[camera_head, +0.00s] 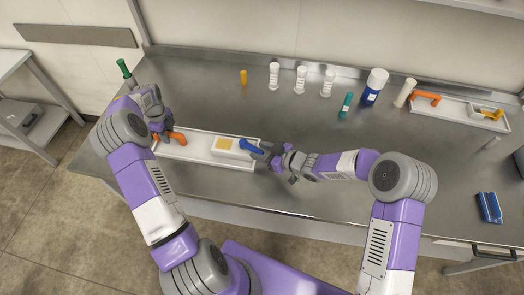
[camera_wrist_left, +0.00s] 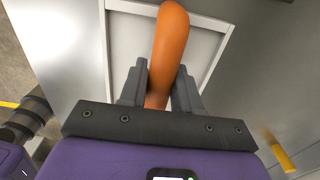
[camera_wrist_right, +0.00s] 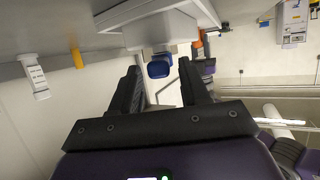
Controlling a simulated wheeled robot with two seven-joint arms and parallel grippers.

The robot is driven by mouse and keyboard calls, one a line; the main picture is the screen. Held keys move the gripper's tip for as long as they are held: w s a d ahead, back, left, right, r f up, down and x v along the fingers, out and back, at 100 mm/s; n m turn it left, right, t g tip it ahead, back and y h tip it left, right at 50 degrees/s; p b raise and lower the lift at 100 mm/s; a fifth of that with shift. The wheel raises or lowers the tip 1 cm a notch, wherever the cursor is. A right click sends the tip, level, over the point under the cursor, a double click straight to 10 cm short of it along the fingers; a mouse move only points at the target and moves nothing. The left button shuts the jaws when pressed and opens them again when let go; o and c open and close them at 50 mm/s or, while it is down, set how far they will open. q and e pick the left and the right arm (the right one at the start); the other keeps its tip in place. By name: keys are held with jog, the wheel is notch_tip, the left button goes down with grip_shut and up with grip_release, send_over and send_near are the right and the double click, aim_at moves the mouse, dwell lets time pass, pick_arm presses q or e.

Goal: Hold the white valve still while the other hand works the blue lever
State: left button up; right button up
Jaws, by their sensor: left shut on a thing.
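The white valve (camera_head: 226,153) is a white block with a yellow-orange patch, at the right end of a long white tray (camera_head: 195,157). The blue lever (camera_head: 250,146) is at its right end. It also shows in the right wrist view (camera_wrist_right: 158,68), ahead of and between the fingers, seemingly untouched. My right gripper (camera_head: 268,151) is open at the lever's right. My left gripper (camera_wrist_left: 160,90) is shut on an orange handle (camera_wrist_left: 168,45) at the tray's left end, apart from the white block. In the head view the left fingertips are partly hidden.
White fittings (camera_head: 300,80), a yellow piece (camera_head: 243,77), a teal tube (camera_head: 345,105) and a blue-and-white bottle (camera_head: 374,87) stand behind. A second tray (camera_head: 458,112) is at the back right. A blue packet (camera_head: 489,207) lies far right. The steel counter (camera_head: 400,140) has free room mid-right.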

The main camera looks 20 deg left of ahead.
grip_shut()
